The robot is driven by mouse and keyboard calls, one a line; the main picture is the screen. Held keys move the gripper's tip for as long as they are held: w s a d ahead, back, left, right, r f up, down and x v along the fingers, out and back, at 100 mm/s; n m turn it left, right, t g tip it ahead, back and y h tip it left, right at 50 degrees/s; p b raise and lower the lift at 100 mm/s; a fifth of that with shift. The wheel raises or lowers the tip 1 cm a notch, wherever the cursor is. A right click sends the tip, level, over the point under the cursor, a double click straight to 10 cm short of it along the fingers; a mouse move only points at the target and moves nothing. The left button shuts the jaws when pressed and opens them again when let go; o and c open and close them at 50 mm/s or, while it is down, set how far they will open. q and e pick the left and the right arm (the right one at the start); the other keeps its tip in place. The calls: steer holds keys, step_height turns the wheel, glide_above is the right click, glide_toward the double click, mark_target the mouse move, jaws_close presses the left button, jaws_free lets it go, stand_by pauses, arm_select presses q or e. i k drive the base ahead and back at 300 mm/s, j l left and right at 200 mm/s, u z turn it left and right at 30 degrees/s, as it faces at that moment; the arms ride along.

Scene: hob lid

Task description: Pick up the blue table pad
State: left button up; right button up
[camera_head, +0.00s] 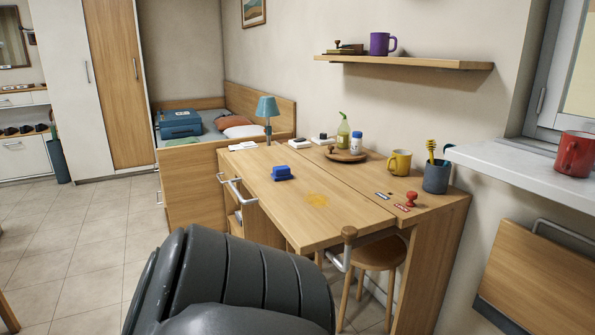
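A small blue block-like pad (283,173) lies on the wooden table (255,178), towards its left edge and about midway along it. Nothing rests on it and nothing touches its sides. Neither of my grippers shows in the head view.
A tray with bottles (345,155), a yellow mug (400,162), a red stamp (411,198) and a grey cup (436,177) stand along the wall side. A blue lamp (267,107) stands at the far end. A stool (378,254) is by the near end.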

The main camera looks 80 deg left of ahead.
mark_target(284, 172)
steer(key=i+j+u, duration=0.1)
steer(key=i+j, duration=0.3)
steer(key=i+j+u, duration=0.15)
steer(key=i+j, duration=0.2)
steer(key=i, duration=0.25)
